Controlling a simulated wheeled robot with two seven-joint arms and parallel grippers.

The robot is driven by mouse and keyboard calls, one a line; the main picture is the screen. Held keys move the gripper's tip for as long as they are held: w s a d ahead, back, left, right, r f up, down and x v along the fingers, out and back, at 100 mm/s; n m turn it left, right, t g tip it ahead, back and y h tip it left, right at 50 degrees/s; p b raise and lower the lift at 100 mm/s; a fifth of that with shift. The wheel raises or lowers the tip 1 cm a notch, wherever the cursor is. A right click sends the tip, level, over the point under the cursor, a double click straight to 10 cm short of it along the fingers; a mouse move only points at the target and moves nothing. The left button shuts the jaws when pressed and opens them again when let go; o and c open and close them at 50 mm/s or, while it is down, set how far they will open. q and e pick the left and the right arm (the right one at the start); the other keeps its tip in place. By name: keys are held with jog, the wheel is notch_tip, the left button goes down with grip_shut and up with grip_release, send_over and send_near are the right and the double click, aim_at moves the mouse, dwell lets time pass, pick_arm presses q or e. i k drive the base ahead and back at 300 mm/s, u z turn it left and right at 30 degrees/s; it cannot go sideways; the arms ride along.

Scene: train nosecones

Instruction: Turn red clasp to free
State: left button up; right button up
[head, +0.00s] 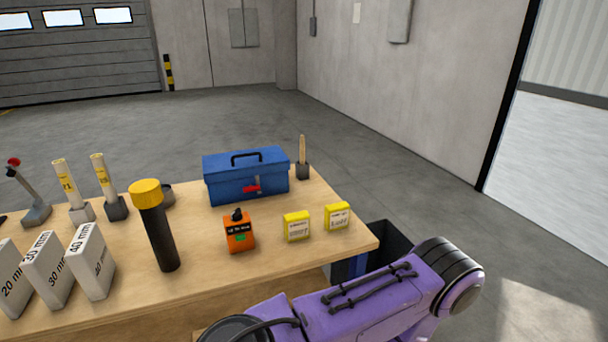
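The red clasp (251,189) is on the front face of a closed blue toolbox (232,186). It lies roughly level, with its longer part toward the right. The toolbox stands near the back edge of the wooden table, with a dark handle (246,157) on its lid. My purple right arm (375,301) crosses the lower right, in front of the table. Its gripper is not visible, and my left gripper is outside the view. Nothing touches the clasp.
An orange device (239,232) and yellow boxes (296,226) (337,216) stand in front of the toolbox. A black cylinder with yellow cap (157,226) stands left. White labelled blocks (91,261) fill the left front. A dark bin (389,237) stands beyond the table's right edge.

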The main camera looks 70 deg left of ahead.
aim_at(252, 187)
jog(key=i, duration=1.7)
jog(key=u, duration=1.7)
